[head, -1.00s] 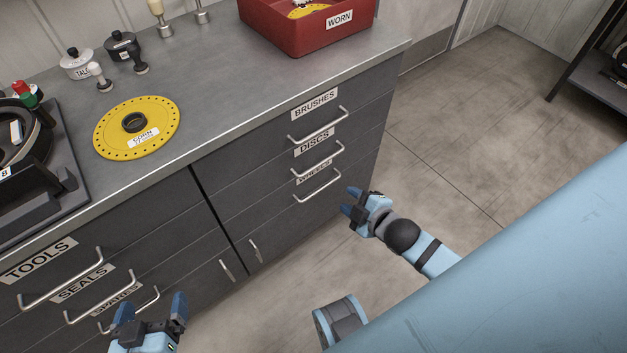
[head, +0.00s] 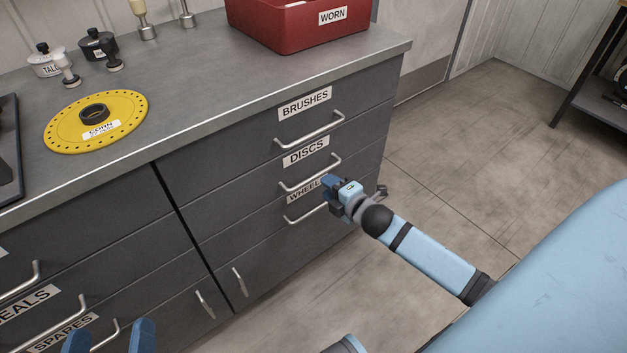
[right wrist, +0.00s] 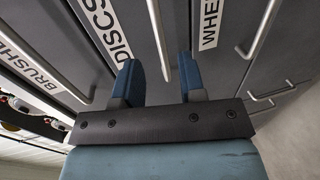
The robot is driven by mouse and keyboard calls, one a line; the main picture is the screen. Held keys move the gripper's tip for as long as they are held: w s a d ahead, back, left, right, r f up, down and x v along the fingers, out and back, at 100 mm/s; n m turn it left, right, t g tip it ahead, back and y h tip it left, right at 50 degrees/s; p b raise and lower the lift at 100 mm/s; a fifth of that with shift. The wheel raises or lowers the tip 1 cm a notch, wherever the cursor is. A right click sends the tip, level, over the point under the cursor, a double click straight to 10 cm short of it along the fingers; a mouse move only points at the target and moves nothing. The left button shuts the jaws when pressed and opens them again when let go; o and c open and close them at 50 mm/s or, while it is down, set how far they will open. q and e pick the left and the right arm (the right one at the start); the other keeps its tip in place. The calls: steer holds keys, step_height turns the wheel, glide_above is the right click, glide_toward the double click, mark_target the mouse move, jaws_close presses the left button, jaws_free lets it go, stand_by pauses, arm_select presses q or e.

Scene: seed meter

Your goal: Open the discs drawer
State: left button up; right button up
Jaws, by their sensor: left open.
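The discs drawer (head: 240,200) is shut, a dark grey front labelled DISCS (head: 306,152) with a silver bar handle (head: 306,178). My right gripper (head: 328,184) is close to the right part of that handle and covers part of the WHEELS label below. In the right wrist view my right gripper (right wrist: 158,82) has its two blue fingers apart. The discs handle (right wrist: 157,38) runs between the fingertips there; I cannot tell whether they touch it. My left gripper (head: 110,338) is open and empty at the bottom left, partly cut off.
The BRUSHES drawer handle (head: 310,131) is above and the WHEELS drawer handle (head: 300,216) below. A red WORN bin (head: 290,30) and a yellow disc (head: 70,125) are on the counter.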

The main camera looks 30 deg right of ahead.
mark_target(314, 177)
steer(key=b+x, duration=0.1)
steer(key=x, duration=0.6)
steer(key=shift+a, duration=0.1)
arm_select(q)
steer(key=r, duration=0.1)
steer(key=r+t+h, duration=0.1)
steer(key=d+r, duration=0.1)
steer(key=shift+s+d+r+t+h, duration=0.1)
steer(key=shift+s+r+t+h, duration=0.2)
steer(key=shift+t, duration=0.1)
steer(key=shift+w, duration=0.1)
arm_select(e)
jaws_close()
